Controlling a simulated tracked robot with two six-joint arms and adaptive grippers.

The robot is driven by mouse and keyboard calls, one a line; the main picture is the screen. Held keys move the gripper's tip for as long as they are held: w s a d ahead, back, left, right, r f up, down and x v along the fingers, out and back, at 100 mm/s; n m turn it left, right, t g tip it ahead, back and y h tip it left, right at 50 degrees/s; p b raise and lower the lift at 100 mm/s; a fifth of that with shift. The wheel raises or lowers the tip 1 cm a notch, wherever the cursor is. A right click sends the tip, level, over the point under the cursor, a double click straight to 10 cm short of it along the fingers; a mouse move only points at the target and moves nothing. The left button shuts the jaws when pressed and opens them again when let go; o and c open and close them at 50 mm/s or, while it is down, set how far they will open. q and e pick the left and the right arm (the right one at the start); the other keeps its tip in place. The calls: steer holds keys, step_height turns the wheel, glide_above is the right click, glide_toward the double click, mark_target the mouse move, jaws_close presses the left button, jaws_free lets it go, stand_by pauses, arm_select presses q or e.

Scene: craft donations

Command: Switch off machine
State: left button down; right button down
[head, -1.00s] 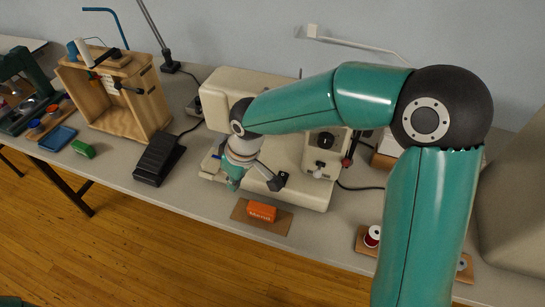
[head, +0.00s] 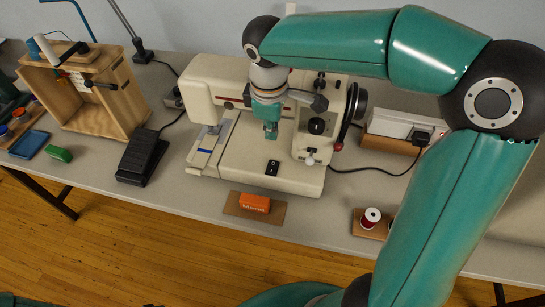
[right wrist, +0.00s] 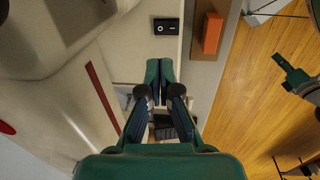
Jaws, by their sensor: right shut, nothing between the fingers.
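The cream sewing machine (head: 255,150) stands on the table. Its black rocker switch (head: 272,167) is on the front of the bed and also shows in the right wrist view (right wrist: 166,26). My right gripper (head: 271,131) points down over the bed, behind the switch in the head view. Its fingertips (right wrist: 159,68) are together and empty, apart from the switch in the right wrist view. Whether they touch the bed I cannot tell. A teal part that seems to be my left gripper (right wrist: 294,76) shows at the right edge of the wrist view, its jaws unclear.
An orange block (head: 255,202) lies on a brown mat before the machine. A black foot pedal (head: 141,158) and a wooden frame box (head: 100,100) are left.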

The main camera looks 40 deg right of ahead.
mark_target(274, 164)
steer(key=f, duration=0.8)
steer(key=d+f, duration=0.1)
steer(key=f, duration=0.3)
steer(key=shift+w+f, duration=0.2)
steer(key=shift+w, duration=0.2)
steer(key=shift+w+d+f+b, duration=0.1)
steer(key=shift+d+f+b, duration=0.05)
steer(key=shift+f+b, duration=0.45)
steer(key=shift+r, duration=0.45)
steer(key=shift+f, duration=0.1)
steer(key=shift+s+a, duration=0.2)
